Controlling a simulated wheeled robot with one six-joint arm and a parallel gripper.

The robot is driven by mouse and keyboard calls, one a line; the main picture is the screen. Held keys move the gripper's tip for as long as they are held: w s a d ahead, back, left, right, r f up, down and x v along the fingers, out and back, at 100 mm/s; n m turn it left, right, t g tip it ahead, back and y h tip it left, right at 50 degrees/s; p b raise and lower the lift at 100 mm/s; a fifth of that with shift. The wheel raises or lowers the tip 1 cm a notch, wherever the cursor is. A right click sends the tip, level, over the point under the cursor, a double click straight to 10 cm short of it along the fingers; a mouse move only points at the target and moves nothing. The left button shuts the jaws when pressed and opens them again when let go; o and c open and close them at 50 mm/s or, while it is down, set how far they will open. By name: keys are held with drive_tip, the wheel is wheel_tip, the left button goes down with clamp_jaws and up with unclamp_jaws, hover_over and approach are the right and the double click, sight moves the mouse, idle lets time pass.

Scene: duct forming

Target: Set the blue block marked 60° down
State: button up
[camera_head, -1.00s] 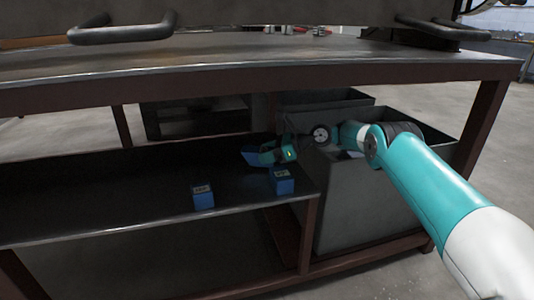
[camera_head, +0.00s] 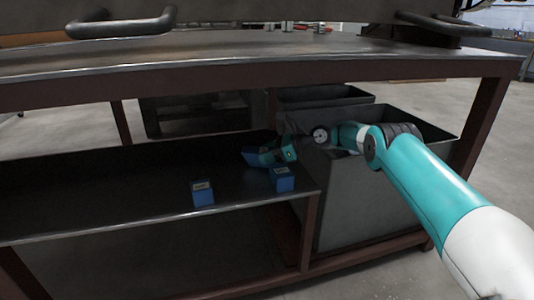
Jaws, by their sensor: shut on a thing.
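My gripper (camera_head: 264,157) reaches in from the right, under the table top, low over the lower shelf (camera_head: 105,203). It is shut on a blue block (camera_head: 250,154), which shows only in part at the gripper's left side. The marking on this block cannot be seen, and I cannot tell whether it touches the shelf. A second blue block (camera_head: 283,183) with a pale label stands on the shelf just in front of my gripper. A third blue block (camera_head: 203,196) stands further left near the shelf's front edge. Their labels are too small to read.
A dark grey bin (camera_head: 350,205) stands right of the shelf, beneath my arm, with another bin (camera_head: 325,97) behind it. The table top (camera_head: 260,55) with its brown frame lies over the shelf. The left part of the shelf is clear.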

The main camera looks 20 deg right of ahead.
drive_tip(key=o, duration=1.3)
drive_tip(key=shift+f, duration=0.1)
